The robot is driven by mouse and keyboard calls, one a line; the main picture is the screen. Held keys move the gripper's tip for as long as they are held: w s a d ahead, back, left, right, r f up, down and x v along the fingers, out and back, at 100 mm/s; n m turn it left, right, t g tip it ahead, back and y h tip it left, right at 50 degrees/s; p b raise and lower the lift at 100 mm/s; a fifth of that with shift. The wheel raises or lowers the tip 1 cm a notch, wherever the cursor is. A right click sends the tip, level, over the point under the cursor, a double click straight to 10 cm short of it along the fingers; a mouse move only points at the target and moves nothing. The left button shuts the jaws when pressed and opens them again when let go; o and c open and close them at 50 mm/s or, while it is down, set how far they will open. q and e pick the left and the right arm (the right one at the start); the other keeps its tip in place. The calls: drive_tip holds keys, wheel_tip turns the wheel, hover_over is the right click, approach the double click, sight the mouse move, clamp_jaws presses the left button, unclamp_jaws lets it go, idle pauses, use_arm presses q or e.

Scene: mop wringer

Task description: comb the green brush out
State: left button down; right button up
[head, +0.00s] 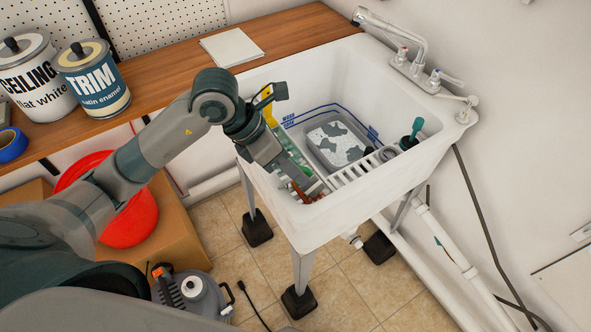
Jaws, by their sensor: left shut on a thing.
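A brush with a green handle (415,130) stands upright in a dark holder at the right end of the white sink (405,182); its bristles are hidden. My left gripper (297,181) reaches down into the near left part of the sink, well apart from that brush. It is shut on a reddish-brown thing (303,194), mostly hidden, so I cannot tell what it is. A green piece (284,150) lies beside and partly behind the gripper. My right gripper is not in view.
A grey tub (318,157) with a speckled white surface stands in the sink, beside a white slatted rack (352,174). The faucet (405,52) rises behind. Paint cans (92,80) stand on the wooden counter (168,62). A red bowl (130,220) sits below.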

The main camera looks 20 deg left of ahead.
use_arm(q)
drive_tip(key=shift+w+a+f+b, duration=0.1)
drive_tip(key=shift+w+a+b, duration=0.4)
drive_tip(key=shift+a, duration=0.25)
drive_tip(key=shift+w, duration=0.1)
drive_tip(key=shift+w+a+b, duration=0.35)
drive_tip(key=shift+w+a, duration=0.3)
drive_tip(key=shift+a, duration=0.25)
drive_tip(key=shift+s+d, duration=0.1)
drive_tip(key=shift+d, duration=0.05)
drive_tip(key=shift+s+d, duration=0.6)
drive_tip(key=shift+d, duration=0.15)
